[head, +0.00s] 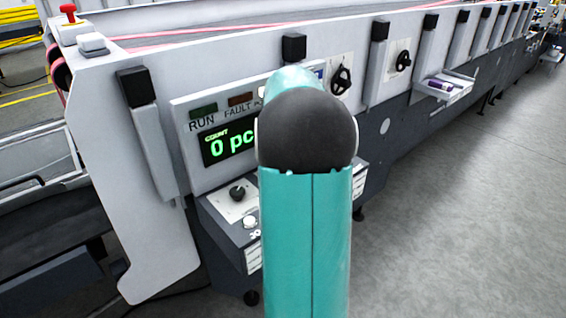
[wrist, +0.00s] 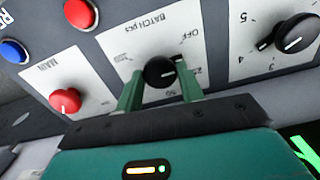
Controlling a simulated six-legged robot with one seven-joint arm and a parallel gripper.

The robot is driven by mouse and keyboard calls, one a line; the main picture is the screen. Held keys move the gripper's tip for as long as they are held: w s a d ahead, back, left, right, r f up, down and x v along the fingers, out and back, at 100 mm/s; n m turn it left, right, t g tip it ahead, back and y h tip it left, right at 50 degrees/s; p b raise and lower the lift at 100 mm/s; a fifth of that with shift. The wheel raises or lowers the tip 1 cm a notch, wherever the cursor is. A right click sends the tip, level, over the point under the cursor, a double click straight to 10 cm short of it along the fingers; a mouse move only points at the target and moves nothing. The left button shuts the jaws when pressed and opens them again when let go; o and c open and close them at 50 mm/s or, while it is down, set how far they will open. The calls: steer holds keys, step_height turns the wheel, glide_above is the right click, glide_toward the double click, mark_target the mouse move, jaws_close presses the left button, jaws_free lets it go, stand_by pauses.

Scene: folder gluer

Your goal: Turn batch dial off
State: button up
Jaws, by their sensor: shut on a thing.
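The batch dial (wrist: 159,71) is a black round knob on a white plate marked "BATCH pcs", in the middle of the wrist view. The plate looks turned over there, with "OFF" above right of the knob and "50" below it. A pale mark on the knob's right edge points up and right, roughly toward the OFF side; its exact setting is hard to read. My gripper (wrist: 159,79) has its two green fingers on either side of the knob and is shut on it. In the head view my teal arm hides the gripper and the batch dial.
In the wrist view, a black numbered dial (wrist: 297,34) sits to the right; a red MAIN knob (wrist: 66,100), a red button (wrist: 80,14) and a blue button (wrist: 14,51) sit left. Open floor (head: 470,220) lies right.

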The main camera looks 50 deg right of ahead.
steer(key=n, duration=0.5)
steer(key=shift+r+n, duration=0.1)
steer(key=shift+n, duration=0.2)
stand_by(0.4)
steer(key=o, duration=1)
step_height(320, 180, up, 14)
steer(key=shift+f, duration=0.15)
